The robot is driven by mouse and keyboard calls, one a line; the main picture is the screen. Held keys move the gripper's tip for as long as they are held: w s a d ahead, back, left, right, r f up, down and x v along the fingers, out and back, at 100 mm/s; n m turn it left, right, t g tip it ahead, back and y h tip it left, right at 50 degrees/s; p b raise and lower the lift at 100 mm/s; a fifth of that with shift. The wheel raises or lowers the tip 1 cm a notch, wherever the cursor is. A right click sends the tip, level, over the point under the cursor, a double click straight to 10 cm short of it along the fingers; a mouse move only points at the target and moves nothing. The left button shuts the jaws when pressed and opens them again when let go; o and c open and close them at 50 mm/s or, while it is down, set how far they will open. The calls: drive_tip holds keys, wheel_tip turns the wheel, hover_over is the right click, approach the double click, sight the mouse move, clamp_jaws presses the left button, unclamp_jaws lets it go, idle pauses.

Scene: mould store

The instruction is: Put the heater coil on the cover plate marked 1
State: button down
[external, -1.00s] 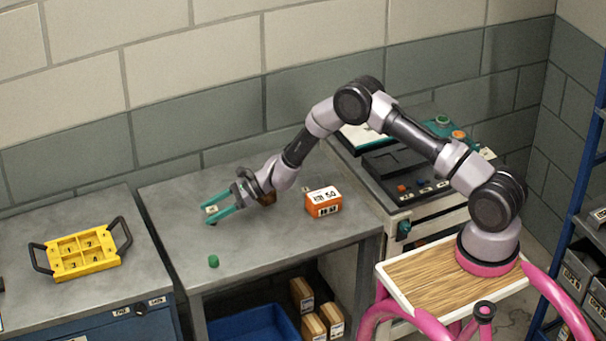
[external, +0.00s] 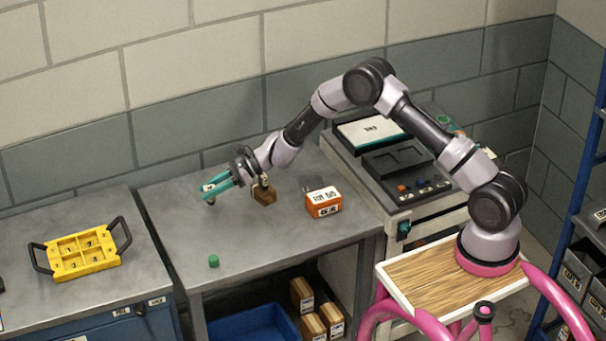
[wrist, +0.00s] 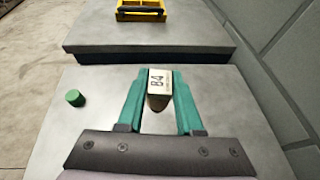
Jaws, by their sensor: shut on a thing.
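My gripper (external: 212,188) is over the middle bench, fingers pointing left. In the wrist view its teal fingers (wrist: 158,90) are shut on a small block (wrist: 158,78) with a white top label reading B4 and a brownish lower part. I cannot tell whether this block is the heater coil. A yellow tray (external: 62,272) with black handles and numbered compartments lies on the left bench; its small numbers are hard to read. Its yellow edge also shows at the top of the wrist view (wrist: 140,17). I cannot make out for sure which surface is the cover plate marked 1.
A green cylinder (external: 214,262) stands near the middle bench's front edge. A brown wooden block (external: 264,195) and an orange labelled box (external: 323,203) stand to the gripper's right. A control machine (external: 400,185) is farther right. A gap separates the two benches.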

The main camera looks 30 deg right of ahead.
wheel_tip(320, 180, up, 2)
drive_tip(key=shift+r, duration=0.25)
wheel_tip(320, 180, up, 5)
drive_tip(key=shift+r, duration=0.2)
drive_tip(key=w+d+m+t, duration=0.1)
drive_tip(key=w+d, duration=0.1)
drive_tip(key=d, duration=0.7)
drive_tip(key=w+d+t, duration=0.1)
drive_tip(key=w+d, duration=0.2)
drive_tip(key=d, duration=0.5)
drive_tip(key=m+t, duration=0.1)
drive_tip(key=m, duration=0.1)
hover_over(311, 183)
drive_tip(key=shift+h, duration=0.3)
wheel_tip(311, 183, down, 11)
drive_tip(key=shift+d+r, duration=0.1)
drive_tip(key=shift+d, duration=0.05)
drive_tip(key=shift+t, duration=0.3)
drive_tip(key=shift+f, duration=2.1)
drive_tip(key=shift+f, duration=0.15)
drive_tip(key=c, duration=0.6)
unclamp_jaws()
drive_tip(key=shift+o, duration=0.2)
